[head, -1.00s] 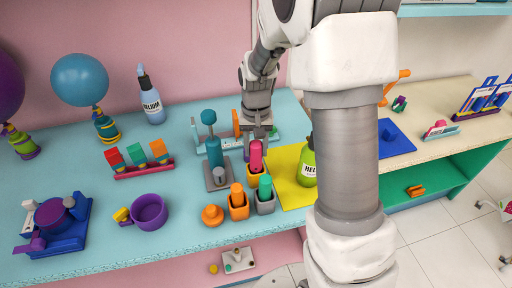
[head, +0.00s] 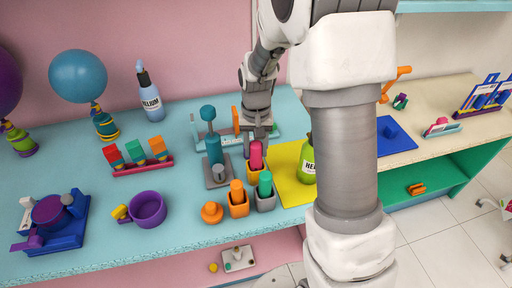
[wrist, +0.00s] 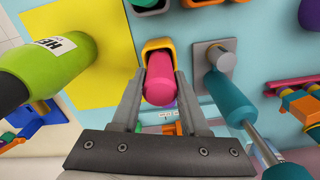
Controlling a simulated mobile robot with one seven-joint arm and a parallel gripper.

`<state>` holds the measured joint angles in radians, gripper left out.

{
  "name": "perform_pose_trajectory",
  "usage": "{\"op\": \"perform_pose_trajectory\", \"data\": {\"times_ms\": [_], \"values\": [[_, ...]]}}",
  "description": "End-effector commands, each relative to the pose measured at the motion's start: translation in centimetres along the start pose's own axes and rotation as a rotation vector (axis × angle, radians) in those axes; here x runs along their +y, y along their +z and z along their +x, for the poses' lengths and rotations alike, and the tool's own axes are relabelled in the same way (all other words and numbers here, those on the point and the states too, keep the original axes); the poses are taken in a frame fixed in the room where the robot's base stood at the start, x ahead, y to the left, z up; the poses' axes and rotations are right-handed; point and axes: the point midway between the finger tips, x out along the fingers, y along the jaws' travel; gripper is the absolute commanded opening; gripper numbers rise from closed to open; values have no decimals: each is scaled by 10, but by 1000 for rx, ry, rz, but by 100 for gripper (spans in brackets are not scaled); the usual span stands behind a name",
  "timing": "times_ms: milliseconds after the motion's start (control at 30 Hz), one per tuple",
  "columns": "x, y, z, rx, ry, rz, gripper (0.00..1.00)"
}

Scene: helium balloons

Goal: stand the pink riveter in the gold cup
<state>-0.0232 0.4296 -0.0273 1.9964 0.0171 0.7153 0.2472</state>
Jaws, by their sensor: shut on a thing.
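The pink riveter (head: 256,154) stands upright with its lower end inside the gold cup (head: 257,175). In the wrist view the riveter (wrist: 161,80) points into the cup, whose rim (wrist: 146,45) shows around its far end. How deep it sits is hidden. My gripper (head: 257,139) is above the cup, with its fingers around the upper part of the riveter. In the wrist view my gripper (wrist: 158,100) has one finger on each side of the riveter and is shut on it.
An orange cup (head: 238,210) and a grey cup (head: 265,205), each holding a piece, stand just in front. A teal pump-like tool (head: 214,150) stands close on the left. A green helium bottle (head: 307,165) is at the right on a yellow mat (head: 285,180).

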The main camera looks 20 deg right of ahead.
Motion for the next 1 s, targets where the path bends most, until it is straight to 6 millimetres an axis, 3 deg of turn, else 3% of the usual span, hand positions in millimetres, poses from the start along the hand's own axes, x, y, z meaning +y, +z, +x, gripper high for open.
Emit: {"op": "perform_pose_trajectory", "data": {"times_ms": [633, 667, 700, 833, 1000], "values": [[0, 0, 4, 1, 0, 0, 0], [0, 0, 4, 1, 0, 0, 49], [0, 0, 3, 1, 0, 0, 57], [0, 0, 3, 1, 0, 0, 79], [0, 0, 4, 1, 0, 0, 79]]}}
